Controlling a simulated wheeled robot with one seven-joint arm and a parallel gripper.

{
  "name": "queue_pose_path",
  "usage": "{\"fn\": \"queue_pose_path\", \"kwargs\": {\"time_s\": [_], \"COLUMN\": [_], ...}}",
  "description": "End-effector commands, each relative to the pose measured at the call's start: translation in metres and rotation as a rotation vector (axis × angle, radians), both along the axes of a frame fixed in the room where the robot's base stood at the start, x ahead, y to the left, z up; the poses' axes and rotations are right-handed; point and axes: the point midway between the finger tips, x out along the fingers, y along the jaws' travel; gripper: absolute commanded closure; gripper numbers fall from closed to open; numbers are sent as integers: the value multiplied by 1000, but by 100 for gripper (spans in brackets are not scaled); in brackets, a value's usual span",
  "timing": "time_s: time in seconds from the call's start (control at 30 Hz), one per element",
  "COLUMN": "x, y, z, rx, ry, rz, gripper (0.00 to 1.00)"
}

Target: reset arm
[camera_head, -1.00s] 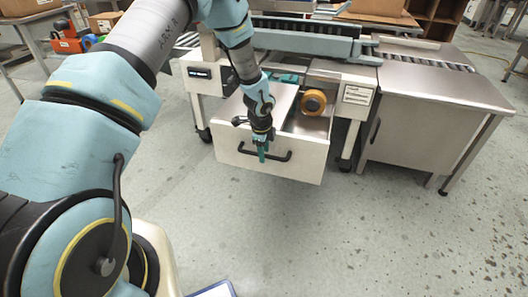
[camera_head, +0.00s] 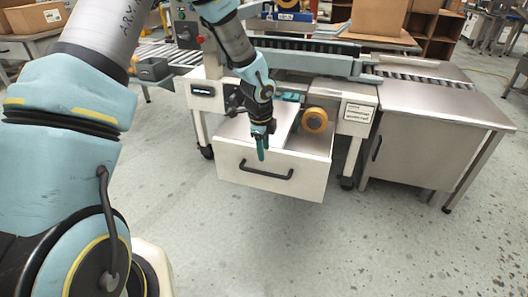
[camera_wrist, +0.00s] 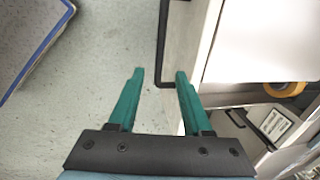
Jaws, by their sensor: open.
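My gripper (camera_head: 262,154) is open and empty. In the head view it appears over the front of an open white drawer (camera_head: 228,167), its tips above the black drawer handle (camera_head: 266,175). In the wrist view the two green fingers (camera_wrist: 160,72) point forward, apart. The handle (camera_wrist: 162,45) shows beyond and between the tips; I cannot tell the exact gap. The drawer's front panel (camera_wrist: 187,40) runs along the right finger.
The drawer holds a flat white item (camera_head: 262,127) and an orange roll (camera_head: 314,120). The drawer hangs under a conveyor (camera_head: 300,62). A steel cabinet (camera_head: 420,150) stands at the right. Open floor (camera_head: 330,250) lies in front. A blue-edged panel (camera_wrist: 30,40) shows at the wrist view's left.

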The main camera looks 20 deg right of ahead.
Motion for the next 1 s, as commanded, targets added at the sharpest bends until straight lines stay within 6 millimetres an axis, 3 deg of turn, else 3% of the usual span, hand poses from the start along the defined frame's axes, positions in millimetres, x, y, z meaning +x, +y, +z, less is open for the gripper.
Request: {"fn": "queue_pose_path", "kwargs": {"time_s": [0.33, 0.47, 0.57, 0.77, 0.9, 1.0], "x": [0, 6, 16, 19, -6, -33], "y": [0, 16, 53, 172, 256, 302], "z": [0, 14, 43, 122, 175, 202], "rx": [0, 0, -3, -34, -90, -142], "ry": [0, 2, 10, 43, 74, 103], "rz": [2, 74, 251, 860, 1354, 1681], "gripper": [51, 51, 51, 51, 51, 51]}}
